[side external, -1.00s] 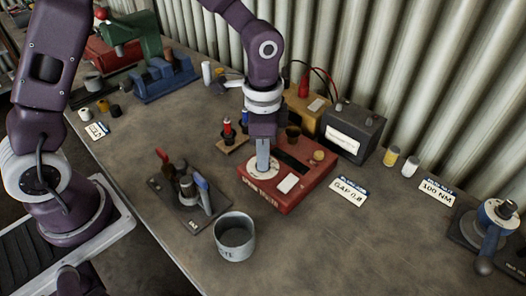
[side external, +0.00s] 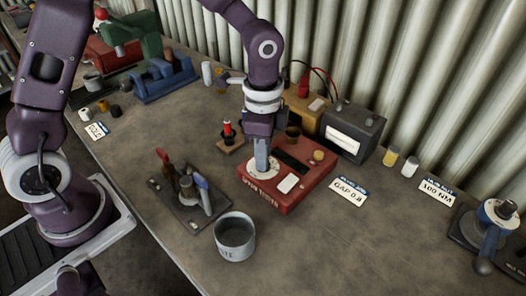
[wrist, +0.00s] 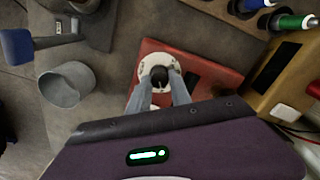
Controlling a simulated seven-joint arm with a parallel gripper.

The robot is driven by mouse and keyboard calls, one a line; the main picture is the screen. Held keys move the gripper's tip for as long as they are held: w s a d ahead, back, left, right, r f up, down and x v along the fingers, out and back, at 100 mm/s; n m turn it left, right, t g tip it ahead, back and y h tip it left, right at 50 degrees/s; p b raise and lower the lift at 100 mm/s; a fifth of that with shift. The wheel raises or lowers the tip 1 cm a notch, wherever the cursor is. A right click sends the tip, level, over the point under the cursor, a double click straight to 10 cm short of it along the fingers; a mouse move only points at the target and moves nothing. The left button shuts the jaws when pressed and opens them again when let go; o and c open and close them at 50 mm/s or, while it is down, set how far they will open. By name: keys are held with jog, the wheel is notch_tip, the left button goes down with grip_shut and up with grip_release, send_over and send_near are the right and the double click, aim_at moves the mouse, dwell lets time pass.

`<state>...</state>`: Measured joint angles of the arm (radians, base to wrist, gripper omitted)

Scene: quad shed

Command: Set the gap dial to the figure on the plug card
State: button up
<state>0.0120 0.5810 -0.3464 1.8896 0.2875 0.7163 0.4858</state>
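The gap dial is a round white disc (wrist: 147,72) with a black knob (wrist: 163,77) on a red box (side external: 299,190). My gripper (side external: 262,165) points down at the dial. In the wrist view my gripper's fingers (wrist: 164,84) are closed in on both sides of the knob and seem to touch it. They hide part of the disc, and its figures cannot be read. The plug card (side external: 348,192) lies on the bench right of the red box and reads GAP 0.8.
A grey tin (side external: 235,238) and a plate with upright tools (side external: 188,190) stand left and in front of the red box. A dark meter (side external: 352,132) stands behind it. Another card (side external: 437,191) reads 100 NM.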

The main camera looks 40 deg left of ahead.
jog(key=o, duration=0.4)
jog(key=shift+c, duration=0.2)
notch_tip(320, 180, up, 7)
jog(key=shift+r, duration=0.1)
jog(key=s+a+r+n+t, duration=0.2)
jog(key=s+a+r+n, duration=0.1)
jog(key=s, duration=0.3)
jog(key=s+a+r+n+t, duration=0.1)
jog(key=s+a+r+n, duration=0.2)
jog(key=s, duration=0.4)
jog(key=s+a+r+n+t, duration=0.2)
jog(key=s+a+r+n, duration=0.1)
jog(key=s+r+n, duration=0.1)
jog(key=s+n, duration=0.1)
jog(key=s, duration=0.1)
jog(key=shift+s+n+t, duration=0.3)
jog(key=shift+s, duration=0.05)
